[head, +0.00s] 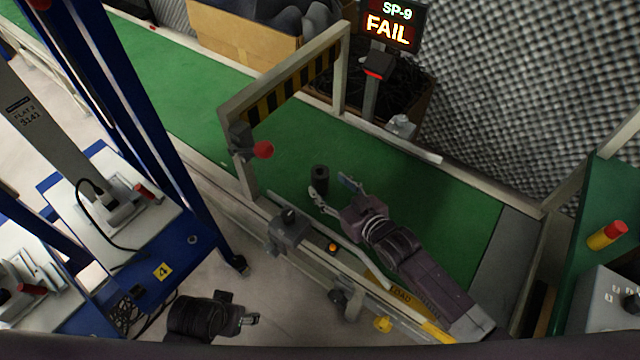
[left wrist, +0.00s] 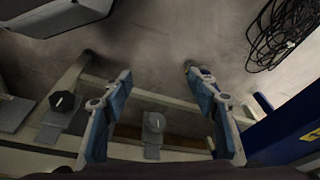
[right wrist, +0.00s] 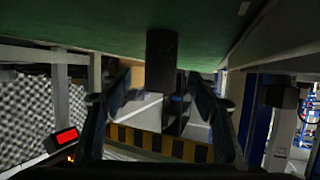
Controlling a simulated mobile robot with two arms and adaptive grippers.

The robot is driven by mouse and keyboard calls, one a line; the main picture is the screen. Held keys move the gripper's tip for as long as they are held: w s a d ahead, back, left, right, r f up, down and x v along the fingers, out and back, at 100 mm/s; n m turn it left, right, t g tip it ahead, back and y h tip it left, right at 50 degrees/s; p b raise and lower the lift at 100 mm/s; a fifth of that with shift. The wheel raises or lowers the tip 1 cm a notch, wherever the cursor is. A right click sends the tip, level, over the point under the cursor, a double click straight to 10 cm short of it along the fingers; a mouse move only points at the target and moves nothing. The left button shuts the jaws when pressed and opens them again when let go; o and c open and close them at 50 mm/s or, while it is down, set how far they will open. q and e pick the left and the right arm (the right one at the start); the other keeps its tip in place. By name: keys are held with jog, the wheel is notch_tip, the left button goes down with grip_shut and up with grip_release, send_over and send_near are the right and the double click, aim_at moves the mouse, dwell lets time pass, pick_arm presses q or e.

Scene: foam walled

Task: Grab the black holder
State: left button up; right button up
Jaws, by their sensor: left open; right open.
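In the right wrist view the fingers (right wrist: 165,100) stand apart on either side. My left gripper (head: 250,319) is low in the head view, away from the belt. In the left wrist view its fingers (left wrist: 160,85) are wide apart and empty over the floor.
The conveyor belt (head: 440,200) has a metal side rail. A gate with a yellow-black striped bar (head: 290,90) crosses it, with a red knob (head: 263,150) on its post. A sign reading FAIL (head: 392,27) stands behind. A blue rack (head: 150,120) stands at left.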

aim_at(325, 183)
jog(key=b+x, duration=0.1)
jog(key=x, duration=0.3)
jog(key=shift+w+a+f+b, duration=0.15)
jog(key=shift+f+b, duration=0.1)
jog(key=shift+b, duration=0.1)
pick_arm(q)
notch_tip(325, 183, up, 7)
jog(key=shift+s, duration=0.2)
pick_arm(e)
jog(key=shift+w+a+f, duration=0.1)
jog(key=shift+w+a, duration=0.15)
jog(key=shift+w, duration=0.15)
pick_arm(q)
jog(key=shift+a+r, duration=0.1)
pick_arm(e)
jog(key=c, duration=1.4)
jog(key=shift+o, duration=0.2)
